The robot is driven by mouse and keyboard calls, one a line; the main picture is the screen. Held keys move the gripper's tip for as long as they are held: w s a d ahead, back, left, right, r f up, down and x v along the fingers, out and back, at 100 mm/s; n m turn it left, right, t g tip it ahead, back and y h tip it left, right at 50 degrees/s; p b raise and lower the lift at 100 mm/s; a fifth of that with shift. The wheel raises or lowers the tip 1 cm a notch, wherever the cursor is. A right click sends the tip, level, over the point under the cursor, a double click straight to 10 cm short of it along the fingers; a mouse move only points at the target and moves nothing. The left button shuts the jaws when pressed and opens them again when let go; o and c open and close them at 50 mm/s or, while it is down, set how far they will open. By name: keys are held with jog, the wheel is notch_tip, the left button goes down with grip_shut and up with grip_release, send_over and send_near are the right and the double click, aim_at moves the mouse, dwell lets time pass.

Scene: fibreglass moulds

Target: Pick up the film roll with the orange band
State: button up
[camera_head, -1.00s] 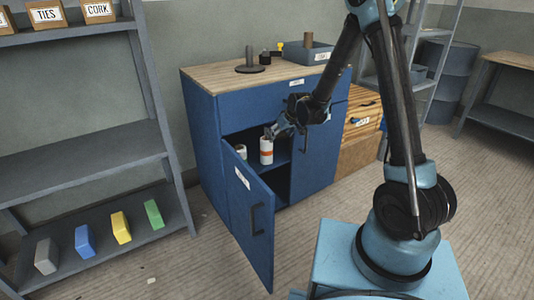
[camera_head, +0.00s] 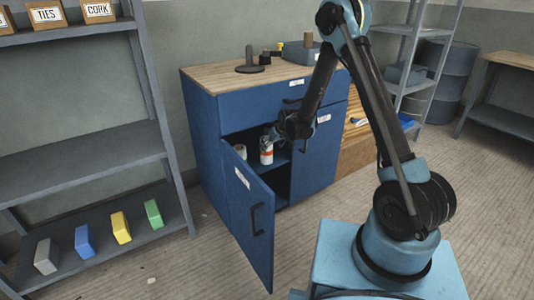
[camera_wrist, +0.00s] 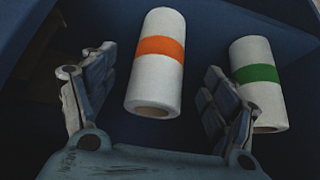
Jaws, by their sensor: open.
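The white film roll with the orange band (camera_wrist: 159,75) stands inside the blue cabinet. In the wrist view it lies between the two fingers of my gripper (camera_wrist: 150,110), which are apart and do not visibly touch it. In the head view the orange-banded roll (camera_head: 266,150) is on the cabinet shelf, with my gripper (camera_head: 273,133) close at its upper right. A second white roll with a green band (camera_wrist: 259,80) is just outside my right finger in the wrist view.
The blue cabinet (camera_head: 203,128) has its left door (camera_head: 250,215) swung open toward the front. Another pale roll (camera_head: 241,151) is on the shelf to the left. A grey bin (camera_head: 300,52) and dark tool stand on the cabinet top. A grey shelving unit (camera_head: 80,168) stands at left.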

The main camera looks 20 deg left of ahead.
aim_at(267, 152)
jog(key=shift+x, duration=3.75)
jog(key=c, duration=1.5)
